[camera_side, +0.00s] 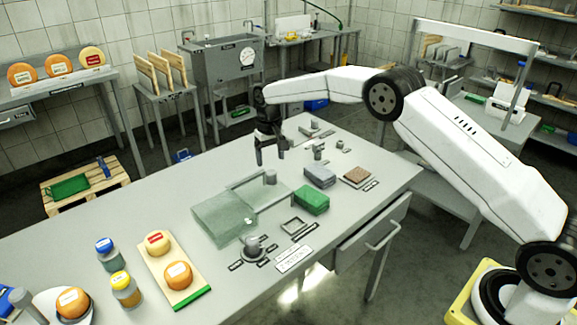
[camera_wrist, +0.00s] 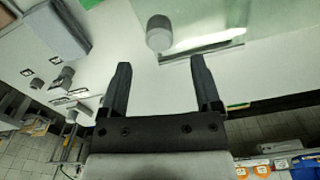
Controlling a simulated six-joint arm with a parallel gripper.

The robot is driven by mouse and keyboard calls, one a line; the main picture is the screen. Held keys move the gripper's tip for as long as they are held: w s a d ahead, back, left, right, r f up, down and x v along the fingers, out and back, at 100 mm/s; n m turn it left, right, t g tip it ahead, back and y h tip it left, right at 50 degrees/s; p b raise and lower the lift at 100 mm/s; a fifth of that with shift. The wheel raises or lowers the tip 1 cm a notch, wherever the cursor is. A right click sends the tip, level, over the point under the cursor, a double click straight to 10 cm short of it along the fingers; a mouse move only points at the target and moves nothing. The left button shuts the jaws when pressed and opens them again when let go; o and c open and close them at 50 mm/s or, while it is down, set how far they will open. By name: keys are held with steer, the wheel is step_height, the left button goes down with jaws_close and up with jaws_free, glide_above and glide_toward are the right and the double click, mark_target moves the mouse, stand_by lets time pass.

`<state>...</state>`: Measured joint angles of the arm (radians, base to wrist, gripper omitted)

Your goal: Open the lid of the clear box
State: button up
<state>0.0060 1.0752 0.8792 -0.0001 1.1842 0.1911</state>
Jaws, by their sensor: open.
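The clear box (camera_side: 222,218) is a greenish see-through shape lying on the grey table. Part of it shows at the top of the wrist view (camera_wrist: 208,22). I cannot tell its lid from its body, or whether the lid is raised. A grey knob-like cylinder (camera_side: 270,177) stands at its back right side; a grey cylinder also shows at the pane's edge in the wrist view (camera_wrist: 159,33). My gripper (camera_side: 270,158) points down above the table behind the box. Its two dark fingers are apart and empty; in the wrist view the cylinder appears beyond the fingertips (camera_wrist: 160,62).
A green sponge-like block (camera_side: 311,199), a grey block (camera_side: 320,176) and a brown block (camera_side: 357,177) lie right of the box. A board (camera_side: 190,294) with cheese wheels and jars (camera_side: 126,290) stand at the front left.

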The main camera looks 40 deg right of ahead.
steer(key=shift+r, duration=1)
steer(key=shift+s, duration=0.15)
steer(key=shift+s+r, duration=0.3)
steer(key=shift+s, duration=0.1)
steer(key=s+n+t, duration=0.2)
steer(key=s, duration=3.1)
steer(key=shift+a+t, duration=0.2)
steer(key=shift+t, duration=0.1)
